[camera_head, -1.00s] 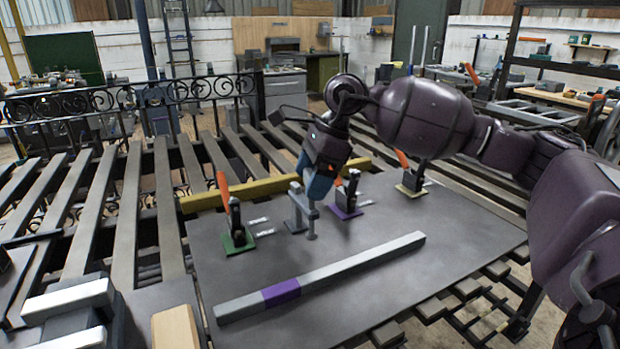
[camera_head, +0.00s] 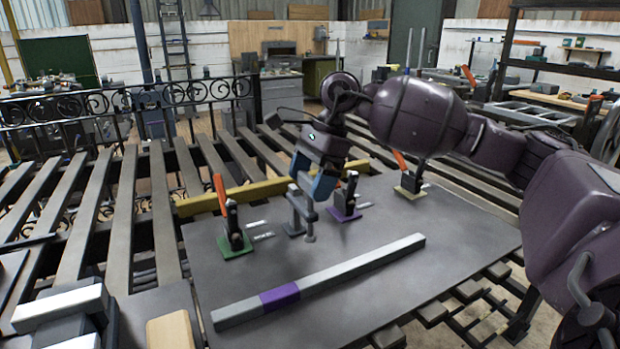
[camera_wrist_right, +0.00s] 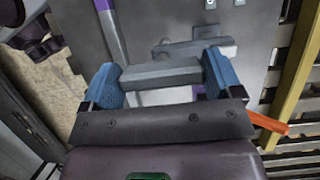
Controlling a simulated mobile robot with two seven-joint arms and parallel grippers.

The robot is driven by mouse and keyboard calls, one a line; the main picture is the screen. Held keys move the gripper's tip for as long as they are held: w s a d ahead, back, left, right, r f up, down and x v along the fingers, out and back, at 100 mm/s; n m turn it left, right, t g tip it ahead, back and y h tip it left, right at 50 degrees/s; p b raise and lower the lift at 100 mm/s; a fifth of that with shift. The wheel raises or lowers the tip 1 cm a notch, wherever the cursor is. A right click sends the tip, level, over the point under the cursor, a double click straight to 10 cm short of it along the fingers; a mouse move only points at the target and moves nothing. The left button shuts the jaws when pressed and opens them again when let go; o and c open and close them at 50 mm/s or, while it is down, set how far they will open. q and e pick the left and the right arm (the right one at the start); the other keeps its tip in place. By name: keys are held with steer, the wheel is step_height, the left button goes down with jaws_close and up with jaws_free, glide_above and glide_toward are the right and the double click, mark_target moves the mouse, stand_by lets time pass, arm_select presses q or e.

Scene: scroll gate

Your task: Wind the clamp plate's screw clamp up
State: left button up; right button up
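The grey screw clamp (camera_head: 293,213) stands on the dark clamp plate (camera_head: 365,225), between the green-based and purple-based toggle clamps. My right gripper (camera_head: 312,182) is over its top, coming from above and behind. In the right wrist view a grey crossbar (camera_wrist_right: 160,74) spans between the blue fingertips of my right gripper (camera_wrist_right: 162,80) and appears to touch both. The clamp's grey base (camera_wrist_right: 195,48) shows beyond it. A light bar with a purple section (camera_head: 280,296) lies on the plate, apart from the clamp. My left gripper is not in view.
Toggle clamps with orange handles stand close by on green (camera_head: 235,247), purple (camera_head: 345,214) and yellow (camera_head: 410,190) bases. A yellow rail (camera_head: 245,195) runs behind them. Pale blocks (camera_head: 62,305) sit at front left. The plate's front right is clear.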

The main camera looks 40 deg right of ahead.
steer(key=shift+o, duration=1.1)
steer(key=shift+f, duration=0.15)
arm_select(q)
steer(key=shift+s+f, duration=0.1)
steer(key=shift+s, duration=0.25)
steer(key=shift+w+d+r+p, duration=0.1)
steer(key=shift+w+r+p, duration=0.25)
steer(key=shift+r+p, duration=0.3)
arm_select(e)
steer(key=v, duration=1.1)
steer(key=shift+f, duration=0.1)
